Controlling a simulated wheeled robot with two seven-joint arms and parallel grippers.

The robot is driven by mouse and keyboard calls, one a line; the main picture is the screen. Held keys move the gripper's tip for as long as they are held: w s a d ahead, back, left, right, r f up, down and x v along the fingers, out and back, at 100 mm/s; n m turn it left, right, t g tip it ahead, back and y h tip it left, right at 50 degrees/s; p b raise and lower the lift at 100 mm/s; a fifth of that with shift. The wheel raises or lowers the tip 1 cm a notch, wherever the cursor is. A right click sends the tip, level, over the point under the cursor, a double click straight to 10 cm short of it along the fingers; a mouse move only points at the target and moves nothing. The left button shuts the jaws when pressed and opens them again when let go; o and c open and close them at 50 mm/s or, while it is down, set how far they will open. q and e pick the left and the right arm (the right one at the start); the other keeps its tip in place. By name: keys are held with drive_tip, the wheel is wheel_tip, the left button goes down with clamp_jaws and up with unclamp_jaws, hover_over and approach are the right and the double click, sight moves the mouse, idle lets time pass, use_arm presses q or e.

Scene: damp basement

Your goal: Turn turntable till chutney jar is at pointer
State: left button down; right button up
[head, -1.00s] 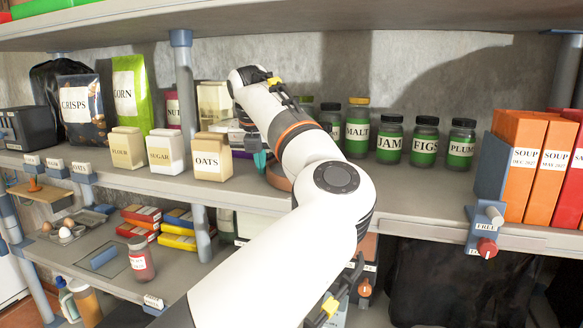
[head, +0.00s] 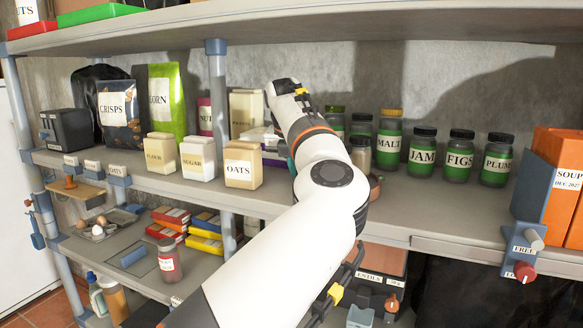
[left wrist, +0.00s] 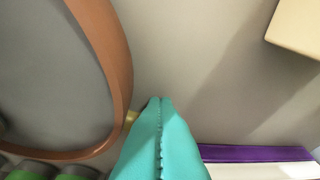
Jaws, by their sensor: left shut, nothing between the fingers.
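The turntable shows as a curved brown rim around a grey plate (left wrist: 122,60) at the left of the left wrist view. In the head view my arm hides most of it; a bit of brown rim (head: 375,188) shows right of the arm. A small jar with pale contents (head: 360,154) stands there, its label not readable. I cannot pick out the chutney jar. My left gripper (left wrist: 160,100) has teal fingers, shut and empty, beside the rim's outer side. In the head view its fingers (head: 291,166) are partly hidden. A small yellowish piece (left wrist: 131,117) by the rim may be the pointer.
Oats (head: 243,165), sugar (head: 198,158) and flour (head: 160,153) containers stand left of my gripper. A purple and white box (left wrist: 255,154) lies close by. Malt (head: 389,140), jam (head: 422,152), figs (head: 459,155) and plum (head: 497,160) jars stand right. An upper shelf (head: 300,30) hangs overhead.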

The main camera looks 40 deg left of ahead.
use_arm(q)
drive_tip(key=shift+w+a+m+h, duration=0.15)
drive_tip(key=shift+w+m+h, duration=0.15)
drive_tip(key=shift+w+m, duration=0.4)
drive_tip(key=shift+w, duration=0.15)
drive_tip(key=shift+r, duration=0.1)
drive_tip(key=shift+r, duration=0.3)
drive_tip(key=b+v, duration=0.1)
drive_tip(key=v, duration=0.5)
drive_tip(key=shift+s+r, duration=0.3)
drive_tip(key=shift+s, duration=0.05)
